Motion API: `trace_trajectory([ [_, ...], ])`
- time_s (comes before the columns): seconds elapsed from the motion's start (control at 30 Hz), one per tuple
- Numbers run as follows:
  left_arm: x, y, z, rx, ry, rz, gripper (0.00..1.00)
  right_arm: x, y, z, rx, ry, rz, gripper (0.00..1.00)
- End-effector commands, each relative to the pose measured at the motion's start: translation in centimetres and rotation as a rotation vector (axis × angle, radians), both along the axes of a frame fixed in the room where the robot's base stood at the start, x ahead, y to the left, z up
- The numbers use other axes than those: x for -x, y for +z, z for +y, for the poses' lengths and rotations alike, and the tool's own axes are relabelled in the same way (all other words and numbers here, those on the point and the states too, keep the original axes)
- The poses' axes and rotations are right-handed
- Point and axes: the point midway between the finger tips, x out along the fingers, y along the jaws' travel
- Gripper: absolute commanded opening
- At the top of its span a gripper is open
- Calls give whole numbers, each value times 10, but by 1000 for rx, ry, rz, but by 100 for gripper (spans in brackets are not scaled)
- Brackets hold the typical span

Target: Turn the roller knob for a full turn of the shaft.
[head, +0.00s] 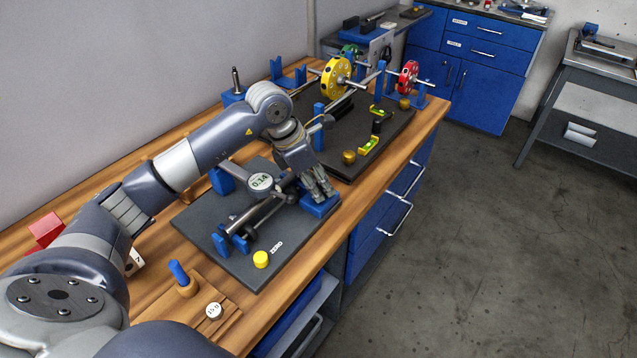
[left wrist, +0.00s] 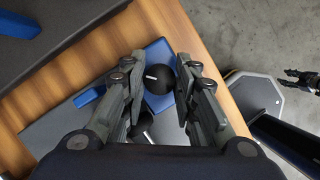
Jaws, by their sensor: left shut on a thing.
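My left gripper (head: 322,191) is at the right end of the shaft (head: 256,212), at the front edge of the dark plate. In the left wrist view my left gripper (left wrist: 160,66) has its fingers on both sides of the round black roller knob (left wrist: 157,75), shut on it. A short white mark shows on the knob. In the head view the gripper hides the knob. The shaft lies on blue supports (head: 229,240). A round dial (head: 261,182) above it reads 0.14. A small dark gripper, probably my right one (left wrist: 298,77), shows at the wrist view's right edge.
A yellow button (head: 261,260) beside the word ZERO is on the plate (head: 205,222). A blue-handled tool (head: 179,273) and a white disc (head: 213,311) are nearer.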

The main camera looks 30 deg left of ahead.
Motion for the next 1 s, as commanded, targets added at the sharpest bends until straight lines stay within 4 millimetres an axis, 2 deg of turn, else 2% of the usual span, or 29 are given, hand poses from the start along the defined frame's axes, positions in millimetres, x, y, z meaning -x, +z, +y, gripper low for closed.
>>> trace_trajectory([
  [0.17, -1, -1, 1, 0, -84, -3, 4, 0, -11, 0, 0, 0, 0, 40],
  [0.5, -2, -1, 1, 0, -363, -3, 4, 0, -32, 0, 0, 0, 0, 40],
  [1.0, -3, 0, 1, 1, -688, -2, 4, 0, -49, 0, 0, 0, 0, 40],
])
